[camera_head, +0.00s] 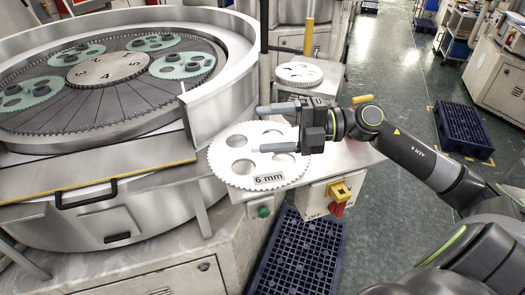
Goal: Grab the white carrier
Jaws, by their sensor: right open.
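A white toothed carrier (222,156) with round holes and a "6 mm" label lies flat on the light side table beside the lapping machine. My right gripper (263,128) comes in from the right and is open, with its two fingers pointing left. The fingers are apart, one over the carrier's surface and the other near its far edge. The gripper hides part of the carrier's right side. My left gripper is not in view.
The round lapping machine (172,114) with green carriers on its plate stands at left. A stack of white toothed discs (299,73) sits on a stand behind. A yellow-and-red switch (339,192) is on the table's front. Dark blue crates (297,262) stand on the floor.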

